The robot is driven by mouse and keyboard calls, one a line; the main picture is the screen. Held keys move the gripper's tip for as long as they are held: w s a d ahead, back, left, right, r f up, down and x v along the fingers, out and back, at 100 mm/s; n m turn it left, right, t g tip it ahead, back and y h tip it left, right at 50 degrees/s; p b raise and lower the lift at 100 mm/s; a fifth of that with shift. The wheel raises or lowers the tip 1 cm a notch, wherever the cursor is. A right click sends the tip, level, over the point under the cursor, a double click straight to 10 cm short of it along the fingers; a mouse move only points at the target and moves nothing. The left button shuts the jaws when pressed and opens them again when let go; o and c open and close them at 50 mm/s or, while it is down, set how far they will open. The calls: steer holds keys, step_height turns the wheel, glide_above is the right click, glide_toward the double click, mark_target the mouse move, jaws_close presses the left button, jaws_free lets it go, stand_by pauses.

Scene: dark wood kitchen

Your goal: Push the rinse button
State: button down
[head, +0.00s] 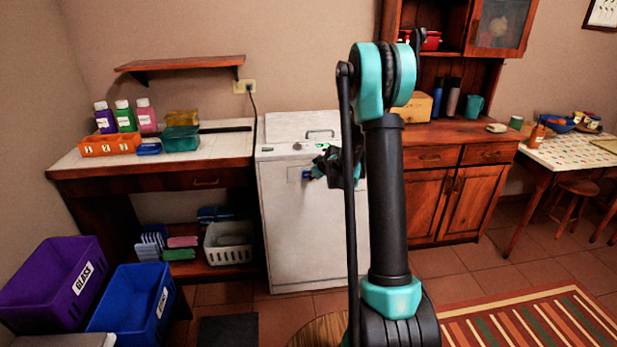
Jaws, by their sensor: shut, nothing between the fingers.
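The white machine (300,230) stands in the middle, between the tiled counter and the wooden cabinet. It has a lid with a handle on top. Its upper front edge carries a small round dark control (297,147) and a green mark near the centre. I cannot tell which control is the rinse button. My gripper (314,172) is shut and empty, in front of the machine's upper front, below the control strip. A small blue patch shows at its tip. I cannot tell whether it touches the machine. My arm hides the machine's right part and possibly more controls.
A tiled counter (215,146) with bottles and an orange tray (110,145) stands left. Purple (35,290) and blue (125,300) bins sit on the floor at lower left. A wooden cabinet (450,190) stands right. A striped rug (540,320) lies on the floor at lower right.

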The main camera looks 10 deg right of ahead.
steer(key=shift+w, duration=0.3)
steer(key=shift+s, duration=0.5)
steer(key=s, duration=0.6)
stand_by(0.6)
steer(key=shift+w, duration=0.1)
stand_by(0.9)
